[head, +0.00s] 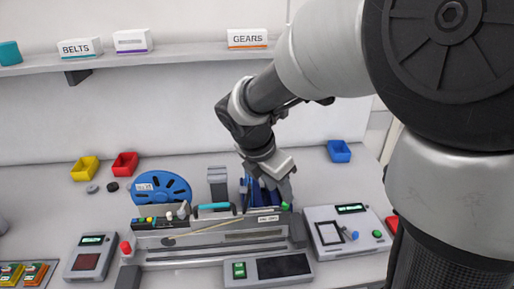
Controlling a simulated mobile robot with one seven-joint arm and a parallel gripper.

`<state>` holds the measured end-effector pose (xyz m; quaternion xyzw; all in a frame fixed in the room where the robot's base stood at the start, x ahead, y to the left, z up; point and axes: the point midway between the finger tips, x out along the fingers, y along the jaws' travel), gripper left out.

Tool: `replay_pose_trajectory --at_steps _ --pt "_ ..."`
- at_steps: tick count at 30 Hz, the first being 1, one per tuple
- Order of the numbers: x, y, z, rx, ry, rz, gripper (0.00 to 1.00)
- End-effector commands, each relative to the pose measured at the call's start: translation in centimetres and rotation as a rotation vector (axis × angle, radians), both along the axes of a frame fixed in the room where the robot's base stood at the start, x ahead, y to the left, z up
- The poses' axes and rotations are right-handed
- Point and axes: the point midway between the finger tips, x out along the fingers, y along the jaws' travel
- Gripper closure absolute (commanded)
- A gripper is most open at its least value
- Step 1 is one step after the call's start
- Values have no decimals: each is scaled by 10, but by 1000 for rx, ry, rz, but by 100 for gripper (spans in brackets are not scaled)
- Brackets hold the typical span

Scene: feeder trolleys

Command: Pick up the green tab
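A small green tab (285,206) shows at the right end of the feeder unit (222,238) on the bench. My gripper (284,194) reaches down from above, close over the right part of the feeder and right by the green tab. Whether the fingers touch the tab cannot be made out. The fingers are small and seen from behind, so their opening is hidden.
A blue reel (161,188) stands at the feeder's back left. A device with a red knob (126,248) is at left, a grey box (348,233) at right, and a screen unit (269,270) in front. Yellow (85,169), red (124,164) and blue (339,151) bins stand behind.

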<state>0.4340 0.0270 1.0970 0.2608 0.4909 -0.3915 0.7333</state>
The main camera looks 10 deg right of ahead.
Motion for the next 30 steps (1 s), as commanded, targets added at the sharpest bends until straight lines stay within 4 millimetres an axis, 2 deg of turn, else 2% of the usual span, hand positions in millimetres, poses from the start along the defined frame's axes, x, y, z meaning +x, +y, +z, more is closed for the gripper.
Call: replay_pose_trajectory --at_steps 3,11,18,26,30 --pt "3 -4 -12 0 0 -2 63" --pt "7 -10 -27 0 0 -1 63" --pt "16 -23 -59 0 2 -2 63" --pt "18 -24 -61 0 -2 -1 63" --pt "18 -24 -61 0 -2 -1 85"
